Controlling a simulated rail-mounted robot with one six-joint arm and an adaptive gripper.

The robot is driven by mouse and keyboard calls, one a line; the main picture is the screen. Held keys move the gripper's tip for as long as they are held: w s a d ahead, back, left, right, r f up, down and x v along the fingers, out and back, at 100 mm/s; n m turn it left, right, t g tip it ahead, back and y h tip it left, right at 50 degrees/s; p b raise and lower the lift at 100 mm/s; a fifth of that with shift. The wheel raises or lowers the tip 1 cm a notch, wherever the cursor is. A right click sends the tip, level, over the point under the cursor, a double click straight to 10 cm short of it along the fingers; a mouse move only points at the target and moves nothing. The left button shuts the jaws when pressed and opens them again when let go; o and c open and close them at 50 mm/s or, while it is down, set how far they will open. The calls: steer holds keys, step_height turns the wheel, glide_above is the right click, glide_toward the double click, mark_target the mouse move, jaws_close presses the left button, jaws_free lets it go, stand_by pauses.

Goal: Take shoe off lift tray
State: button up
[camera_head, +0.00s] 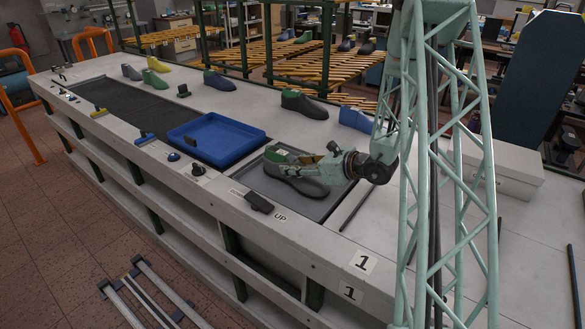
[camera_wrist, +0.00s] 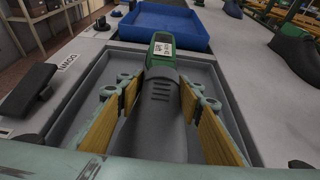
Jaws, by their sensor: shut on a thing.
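A dark grey shoe last (camera_head: 297,183) with a green top and a white label lies on the grey lift tray (camera_head: 330,206). My gripper (camera_head: 290,170) reaches in from the right at the shoe. In the wrist view the shoe (camera_wrist: 160,95) lies lengthwise between the two yellow-padded fingers of my gripper (camera_wrist: 158,108), its green labelled end pointing away. The fingers are shut on the shoe's sides. The lift tray (camera_wrist: 222,85) shows around it. I cannot tell whether the shoe is clear of the tray surface. Its near end is hidden by my gripper.
An empty blue tray (camera_head: 215,138) sits just left of the lift tray. A black lever (camera_head: 259,202) is at the bench's front edge, by the UP marking. A white box (camera_head: 500,175) is at right.

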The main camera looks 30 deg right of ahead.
mark_target(293, 159)
steer(key=shift+r+p, duration=0.8)
steer(key=shift+r, duration=3.75)
steer(key=shift+w, duration=0.15)
